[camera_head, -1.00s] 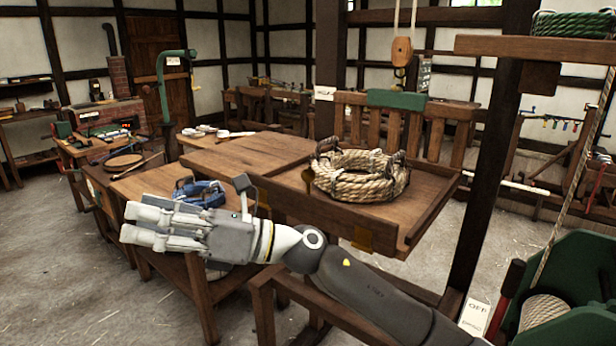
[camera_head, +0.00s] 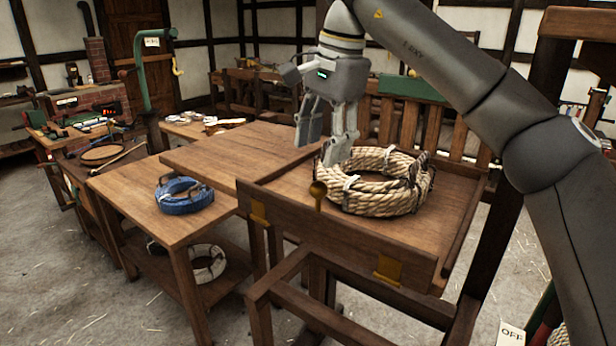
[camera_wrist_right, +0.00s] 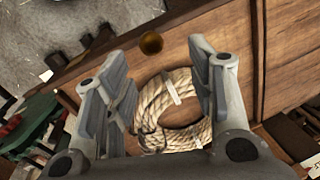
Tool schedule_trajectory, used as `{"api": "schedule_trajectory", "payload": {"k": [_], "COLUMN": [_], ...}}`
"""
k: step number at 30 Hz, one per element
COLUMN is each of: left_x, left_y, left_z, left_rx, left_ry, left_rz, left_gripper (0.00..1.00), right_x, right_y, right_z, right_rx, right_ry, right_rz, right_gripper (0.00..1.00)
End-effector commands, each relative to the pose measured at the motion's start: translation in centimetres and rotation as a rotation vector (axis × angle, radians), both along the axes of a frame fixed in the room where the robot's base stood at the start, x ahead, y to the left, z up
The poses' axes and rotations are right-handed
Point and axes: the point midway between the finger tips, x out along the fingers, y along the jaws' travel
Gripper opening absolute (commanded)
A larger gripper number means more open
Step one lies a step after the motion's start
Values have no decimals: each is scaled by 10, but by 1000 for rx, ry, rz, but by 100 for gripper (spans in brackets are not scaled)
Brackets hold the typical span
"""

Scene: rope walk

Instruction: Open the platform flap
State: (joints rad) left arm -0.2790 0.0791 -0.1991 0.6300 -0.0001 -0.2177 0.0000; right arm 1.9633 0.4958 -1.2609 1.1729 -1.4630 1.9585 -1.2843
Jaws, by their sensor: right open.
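The platform flap (camera_head: 335,240) is the upright wooden board along the front of the platform (camera_head: 455,195), with brass hinges (camera_head: 388,270) low on it. A round brass knob (camera_head: 317,190) sits at its top edge and also shows in the right wrist view (camera_wrist_right: 151,43). My right gripper (camera_head: 322,150) points down above the platform, just behind and above the knob. Its fingers are apart with nothing between them, and they are clear of the knob. In the right wrist view the gripper (camera_wrist_right: 160,75) hangs over the rope coil. My left gripper is out of view.
A thick rope coil (camera_head: 380,190) lies on the platform close to my right fingers. A wooden table (camera_head: 235,155) adjoins on the left. A lower table holds a blue coil (camera_head: 184,195). My right arm crosses the upper right. The floor at left is free.

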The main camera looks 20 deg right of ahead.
Motion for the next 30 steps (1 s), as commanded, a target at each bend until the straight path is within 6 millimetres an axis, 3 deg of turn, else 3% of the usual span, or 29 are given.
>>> {"api": "schedule_trajectory", "payload": {"k": [2,5,12,15,19,24,30], "left_x": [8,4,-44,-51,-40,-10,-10], "left_y": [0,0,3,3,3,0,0], "left_z": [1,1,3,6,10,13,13], "left_rx": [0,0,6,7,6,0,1], "left_ry": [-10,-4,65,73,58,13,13], "left_rz": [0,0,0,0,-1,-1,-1], "left_gripper": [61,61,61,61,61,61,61], "right_x": [-1,0,7,10,13,15,16], "right_y": [-5,-5,-1,1,3,5,5], "right_z": [1,-9,-52,-70,-88,-100,-103], "right_rx": [-16,-19,-16,-17,-15,-15,-14], "right_ry": [0,3,4,5,2,2,0], "right_rz": [-6,-6,-4,-4,-4,-4,-4], "right_gripper": [51,51,51,51,51,51,51]}}
